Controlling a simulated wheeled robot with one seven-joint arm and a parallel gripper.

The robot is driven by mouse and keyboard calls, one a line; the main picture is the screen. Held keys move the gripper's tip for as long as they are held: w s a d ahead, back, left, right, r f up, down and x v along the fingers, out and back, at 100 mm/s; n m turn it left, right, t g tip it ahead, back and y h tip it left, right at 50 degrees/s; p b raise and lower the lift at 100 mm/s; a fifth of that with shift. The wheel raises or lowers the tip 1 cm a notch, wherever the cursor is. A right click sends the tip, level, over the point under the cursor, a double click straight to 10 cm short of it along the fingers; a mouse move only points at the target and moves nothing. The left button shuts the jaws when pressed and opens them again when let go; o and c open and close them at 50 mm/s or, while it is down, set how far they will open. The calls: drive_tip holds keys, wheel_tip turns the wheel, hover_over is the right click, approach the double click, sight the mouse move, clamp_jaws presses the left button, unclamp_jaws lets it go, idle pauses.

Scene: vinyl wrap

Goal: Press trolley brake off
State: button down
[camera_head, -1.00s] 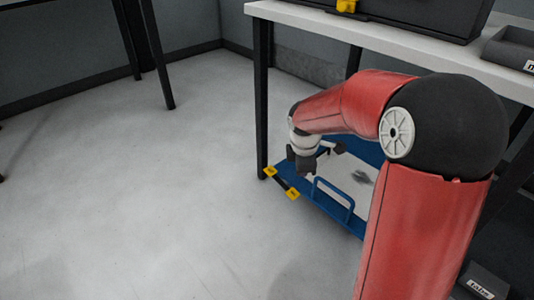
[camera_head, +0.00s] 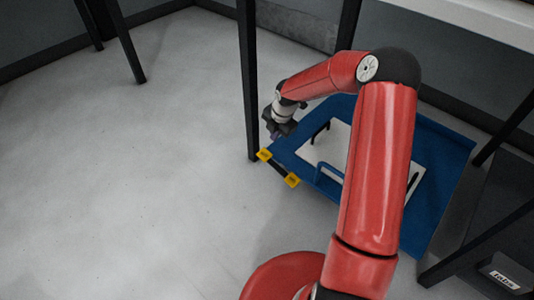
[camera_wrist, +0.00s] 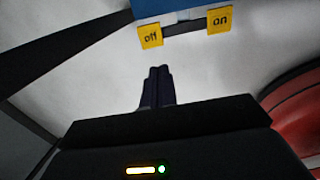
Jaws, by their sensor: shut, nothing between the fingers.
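The blue trolley (camera_head: 440,190) stands under the table, with a dark brake bar at its near left edge carrying two yellow pedals. The pedal marked "off" (camera_wrist: 150,36) is the left one in the wrist view; in the head view it is the farther one (camera_head: 264,154), close to the table leg. The pedal marked "on" (camera_wrist: 220,20) is to its right and is the nearer one in the head view (camera_head: 292,180). My gripper (camera_wrist: 157,70) is shut and empty. Its fingertips appear just below the "off" pedal in the wrist view, with a gap between them.
A black table leg (camera_head: 249,80) stands close beside the "off" pedal. A blue handle (camera_head: 328,171) rises from the trolley, which bears a white panel (camera_head: 313,150). A dark box with a label (camera_head: 505,280) is at lower right. The floor (camera_head: 150,200) to the left is clear.

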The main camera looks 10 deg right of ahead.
sight(266, 159)
drive_tip(key=b+x, duration=0.3)
drive_tip(key=x, duration=1.1)
